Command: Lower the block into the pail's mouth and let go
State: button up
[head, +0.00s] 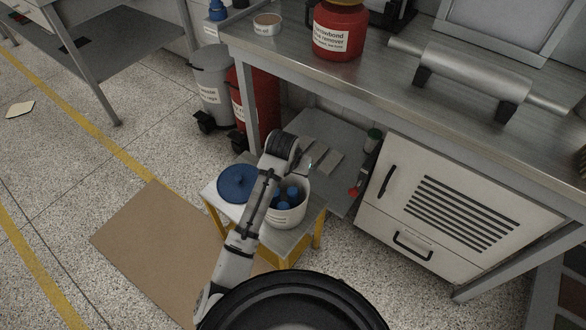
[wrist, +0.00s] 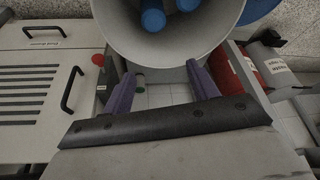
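The white pail (head: 287,217) stands on a small stand, with several rounded blue pieces (head: 292,192) inside it. In the wrist view the pail (wrist: 225,45) fills the top, its mouth facing the camera, with blue pieces (wrist: 153,16) in it. My gripper (wrist: 160,70) has its two purple fingers spread, with no block visible between them. Its fingertips overlap the pail's rim in that view; I cannot tell whether they touch. In the head view my arm reaches across the pail's left side, and the gripper is small and partly hidden. I cannot tell whether a blue piece is the block.
A blue lid (head: 237,183) lies left of the pail on the yellow-legged stand (head: 302,231). A steel workbench (head: 400,84) with a red container (head: 340,32) rises behind, over a low shelf (head: 345,185). A white cabinet (head: 395,235) is right. Cardboard (head: 150,240) lies on the floor.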

jog(key=v, duration=1.3)
jog(key=shift+r, duration=0.35)
